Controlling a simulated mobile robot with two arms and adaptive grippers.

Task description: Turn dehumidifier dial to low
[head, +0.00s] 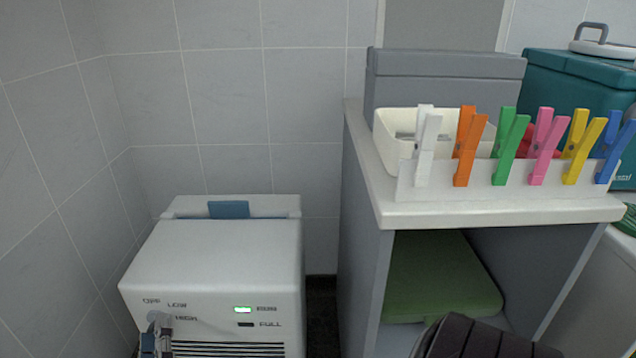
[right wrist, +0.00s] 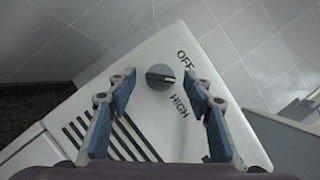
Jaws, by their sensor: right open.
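The dehumidifier (head: 215,262) is a white box at the lower left in the head view, with OFF, LOW and HIGH printed on its front. Its dial (right wrist: 160,77) is a round dark grey knob in the right wrist view. A pale line on the knob seems to point right, between OFF and HIGH; the LOW label is hidden there behind a finger. My right gripper (right wrist: 157,82) is open, with its blue-padded fingers on either side of the dial; I cannot tell if they touch it. In the head view the right gripper (head: 157,342) covers part of the dial area. My left gripper is not in view.
A grey-sided shelf unit (head: 362,240) stands right of the dehumidifier. It bears a cream bin (head: 392,128), a rail of coloured pegs (head: 440,190) and a grey box (head: 450,75). A tiled wall (head: 230,110) is close behind and left. A narrow gap separates dehumidifier and shelf.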

